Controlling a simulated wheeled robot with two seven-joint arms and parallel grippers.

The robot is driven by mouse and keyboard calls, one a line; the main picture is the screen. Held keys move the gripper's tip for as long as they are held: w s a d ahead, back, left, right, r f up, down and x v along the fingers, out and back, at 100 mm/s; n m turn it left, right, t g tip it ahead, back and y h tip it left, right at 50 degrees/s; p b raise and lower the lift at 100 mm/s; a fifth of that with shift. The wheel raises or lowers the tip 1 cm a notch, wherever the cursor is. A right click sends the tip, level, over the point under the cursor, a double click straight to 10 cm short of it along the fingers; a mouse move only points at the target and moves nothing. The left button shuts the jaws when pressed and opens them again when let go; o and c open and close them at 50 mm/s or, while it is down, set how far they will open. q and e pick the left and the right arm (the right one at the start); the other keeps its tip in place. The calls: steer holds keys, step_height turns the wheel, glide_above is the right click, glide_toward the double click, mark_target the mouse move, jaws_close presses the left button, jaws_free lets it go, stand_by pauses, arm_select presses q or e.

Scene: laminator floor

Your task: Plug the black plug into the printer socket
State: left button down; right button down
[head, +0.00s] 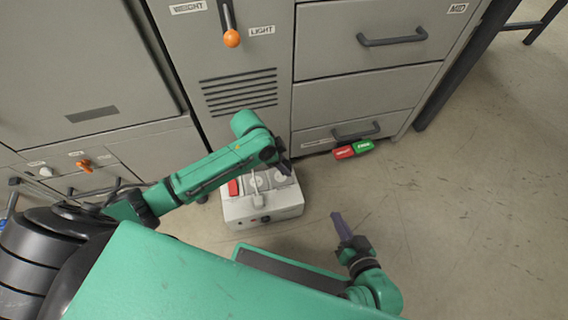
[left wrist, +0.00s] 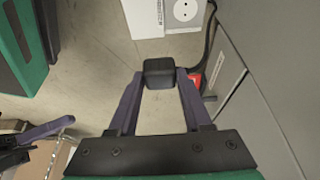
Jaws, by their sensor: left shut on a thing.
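My left gripper (head: 283,166) is above the right rear part of a white socket box (head: 262,209) on the floor. In the left wrist view its purple fingers (left wrist: 159,80) are shut on the black plug (left wrist: 159,71), held between the tips. The plug cannot be made out clearly in the head view. The socket box (left wrist: 145,22) shows at the top of the wrist view, with one round socket (left wrist: 184,10) beyond the plug and a gap between them. Its labels are too small to read. My right gripper (head: 342,228) is right of the box, its purple fingers seen edge-on.
Grey cabinets with drawers (head: 365,40) stand behind the box. A red tag (head: 343,152) and a green tag (head: 363,146) are at the cabinet's foot. A dark cable (left wrist: 208,38) runs by the box in the wrist view. The floor at right (head: 470,200) is clear.

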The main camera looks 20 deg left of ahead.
arm_select(q)
steer(key=shift+w+a+f+b, duration=0.15)
steer(key=shift+w+f+b, duration=0.15)
steer(key=shift+f, duration=0.2)
steer(key=shift+w+a+f+b, duration=0.2)
steer(key=shift+f+b, duration=0.15)
steer(key=shift+f, duration=0.15)
steer(key=shift+w+a+f+b, duration=0.15)
steer(key=shift+f+b, duration=0.15)
steer(key=shift+f, duration=0.15)
steer(key=f, duration=0.1)
steer(key=w+f+b, duration=0.1)
steer(key=a+b, duration=0.1)
steer(key=shift+w+f, duration=0.25)
steer(key=shift+f, duration=0.15)
arm_select(e)
steer(key=shift+w+f+t, duration=1)
steer(key=shift+w, duration=0.15)
steer(key=shift+w, duration=0.1)
arm_select(q)
steer(key=shift+w+f+b, duration=0.1)
steer(key=shift+f+b, duration=0.2)
arm_select(e)
steer(key=shift+w+d+r+t, duration=0.1)
steer(key=shift+w+r+t, duration=0.3)
steer(key=shift+w+r, duration=0.2)
arm_select(q)
steer(key=shift+a, duration=0.1)
arm_select(e)
steer(key=shift+w, duration=0.1)
